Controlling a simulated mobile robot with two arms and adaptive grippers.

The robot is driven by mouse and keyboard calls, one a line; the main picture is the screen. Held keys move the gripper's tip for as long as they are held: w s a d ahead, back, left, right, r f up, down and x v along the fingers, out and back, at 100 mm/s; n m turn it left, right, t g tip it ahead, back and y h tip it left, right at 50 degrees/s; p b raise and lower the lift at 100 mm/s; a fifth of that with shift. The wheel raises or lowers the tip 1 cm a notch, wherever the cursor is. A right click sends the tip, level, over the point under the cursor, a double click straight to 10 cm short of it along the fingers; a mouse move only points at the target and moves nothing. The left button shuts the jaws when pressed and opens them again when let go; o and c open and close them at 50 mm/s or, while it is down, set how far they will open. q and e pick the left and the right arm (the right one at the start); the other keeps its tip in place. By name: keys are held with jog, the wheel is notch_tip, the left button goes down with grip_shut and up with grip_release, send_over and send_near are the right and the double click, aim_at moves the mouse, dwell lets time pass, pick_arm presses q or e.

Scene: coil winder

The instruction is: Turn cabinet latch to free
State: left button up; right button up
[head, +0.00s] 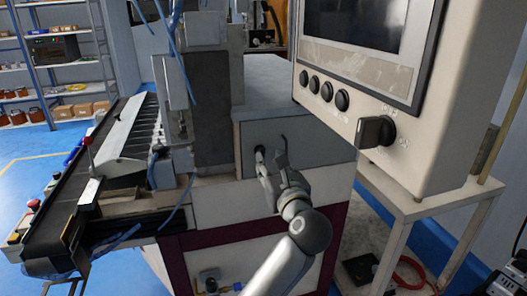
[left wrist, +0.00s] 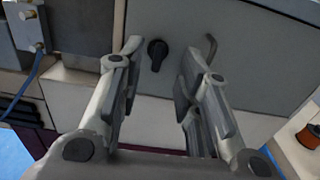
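The cabinet latch (left wrist: 157,52) is a small black knob on a grey cabinet panel (left wrist: 255,50). In the left wrist view it shows between the fingers of my left gripper (left wrist: 160,75), closer to the left finger, with its lobe pointing downward. The fingers are spread apart and appear clear of the knob. In the head view my left gripper (head: 270,168) is right at the panel, and the latch (head: 259,154) is partly hidden by it. A thin bent dark piece (left wrist: 211,45) shows to the right of the latch. My right gripper is not in view.
A conveyor (head: 75,195) runs along the left. A copper-coloured spool (left wrist: 309,136) shows at the right of the left wrist view.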

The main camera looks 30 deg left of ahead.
aim_at(263, 151)
pick_arm(q)
jog(key=x, duration=0.6)
jog(key=shift+w+a+p, duration=0.2)
jog(key=shift+a+p, duration=0.1)
jog(key=shift+p, duration=0.05)
grip_shut()
